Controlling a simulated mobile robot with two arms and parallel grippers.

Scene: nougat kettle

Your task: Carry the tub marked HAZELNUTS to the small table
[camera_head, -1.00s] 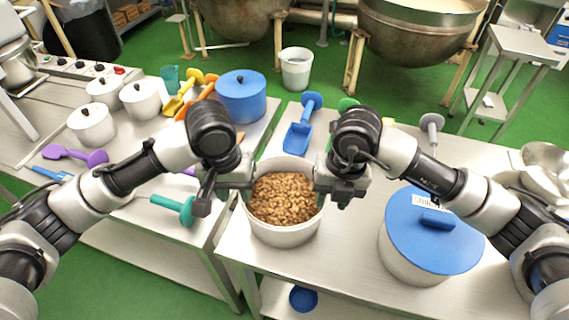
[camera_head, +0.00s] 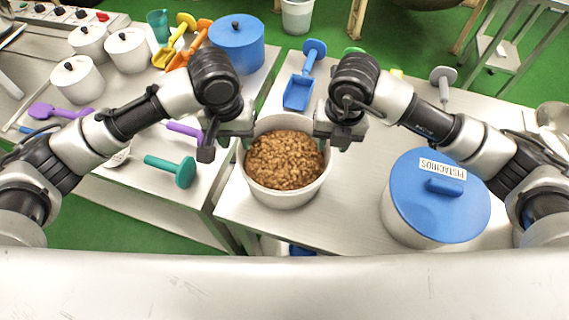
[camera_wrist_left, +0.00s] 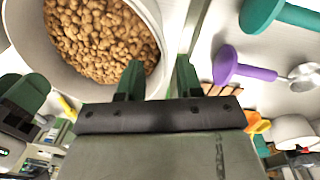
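An open white tub (camera_head: 285,197) full of brown nuts stands on the metal table; no label on it is readable. Its rim and nuts also show in the left wrist view (camera_wrist_left: 90,45). My left gripper (camera_head: 232,138) is at the tub's left rim. In the left wrist view its two fingers (camera_wrist_left: 158,82) are apart, one overlapping the tub and one outside it. My right gripper (camera_head: 335,132) is at the opposite rim; its fingertips are too hidden to judge. A small metal stand (camera_head: 497,52) is partly in view at the upper right.
A blue-lidded tub marked PISTACHIOS (camera_head: 437,200) stands right of the open tub. A blue scoop (camera_head: 299,92) lies behind it. The left table holds a teal tool (camera_head: 183,172), white pots (camera_head: 127,50) and a blue pot (camera_head: 238,45). Green floor lies between tables.

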